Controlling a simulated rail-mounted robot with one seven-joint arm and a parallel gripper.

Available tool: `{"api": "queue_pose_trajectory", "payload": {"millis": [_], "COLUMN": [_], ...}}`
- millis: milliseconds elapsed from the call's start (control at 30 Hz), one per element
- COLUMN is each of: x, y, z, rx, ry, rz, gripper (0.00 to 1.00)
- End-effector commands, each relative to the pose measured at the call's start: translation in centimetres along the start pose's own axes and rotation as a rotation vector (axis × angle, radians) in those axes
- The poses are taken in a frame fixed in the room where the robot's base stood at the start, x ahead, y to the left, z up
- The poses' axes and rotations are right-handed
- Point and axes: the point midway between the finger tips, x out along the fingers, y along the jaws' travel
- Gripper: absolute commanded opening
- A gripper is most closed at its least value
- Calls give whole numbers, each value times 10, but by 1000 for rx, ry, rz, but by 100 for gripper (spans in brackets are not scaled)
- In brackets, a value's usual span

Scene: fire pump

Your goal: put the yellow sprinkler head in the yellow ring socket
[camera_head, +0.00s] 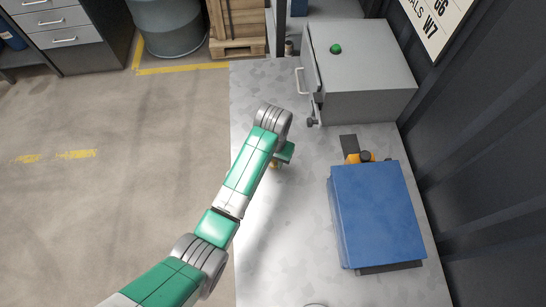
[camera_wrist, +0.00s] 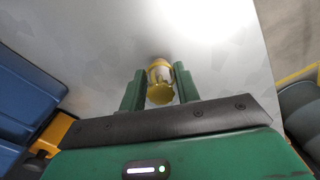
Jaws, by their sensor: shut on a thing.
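The yellow sprinkler head (camera_wrist: 160,82) sits between the two green fingers of my gripper (camera_wrist: 159,75) in the wrist view. It has a yellow top and base with a pale middle. In the head view a small yellow part of the sprinkler head (camera_head: 275,165) shows beside my gripper (camera_head: 284,153), over the grey worktop. My gripper is shut on it. Whether its far end touches the worktop is unclear. I cannot make out a yellow ring socket in either view.
A grey cabinet (camera_head: 366,85) with a pulled-out drawer front and a green knob (camera_head: 336,49) on top stands at the back. A blue box (camera_head: 377,212) lies at right, with an orange and black object (camera_head: 362,157) behind it. The worktop (camera_head: 290,235) is clear at front left.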

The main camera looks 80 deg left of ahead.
Motion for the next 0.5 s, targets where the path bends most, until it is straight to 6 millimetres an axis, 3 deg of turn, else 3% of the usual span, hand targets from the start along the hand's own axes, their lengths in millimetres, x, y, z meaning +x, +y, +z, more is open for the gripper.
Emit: {"api": "queue_pose_trajectory", "payload": {"millis": [67, 367, 400, 500], "x": [12, 14, 15, 14], "y": [0, 0, 0, 0], "z": [0, 0, 0, 0], "rx": [0, 0, 0, 0], "ry": [-1, 0, -1, -1], "rz": [-1, 0, 0, 0], "gripper": [8, 8, 34, 53]}}
